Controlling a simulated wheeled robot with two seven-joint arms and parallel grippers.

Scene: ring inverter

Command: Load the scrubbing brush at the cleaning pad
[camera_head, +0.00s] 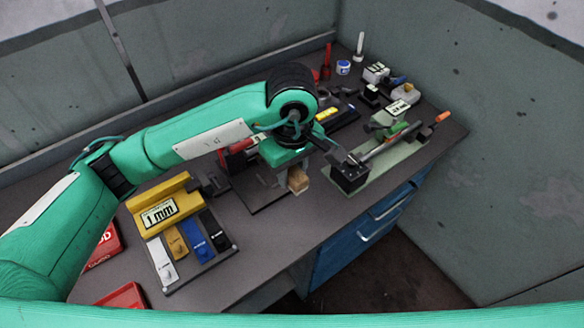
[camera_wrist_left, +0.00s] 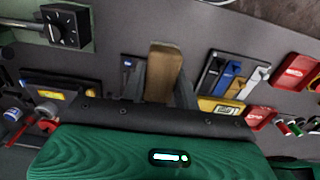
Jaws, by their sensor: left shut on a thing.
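My left gripper (camera_head: 292,188) reaches over the middle of the bench and points down. It is shut on a wooden block-like piece, which looks like the scrubbing brush (camera_head: 299,180). In the left wrist view the brush (camera_wrist_left: 163,72) stands between the two fingers of the gripper (camera_wrist_left: 163,88), its wooden face showing; any bristles are hidden. A dark flat plate (camera_head: 266,207) lies below and left of the gripper; I cannot tell whether it is the cleaning pad. My right gripper is not in view.
A yellow block marked 1 mm (camera_head: 157,212) stands at left behind a tray with white, orange, blue and black pieces. A pale green fixture with a black box (camera_head: 349,175) is close on the right. Small tools crowd the back right. Bare bench (camera_head: 275,238) lies in front.

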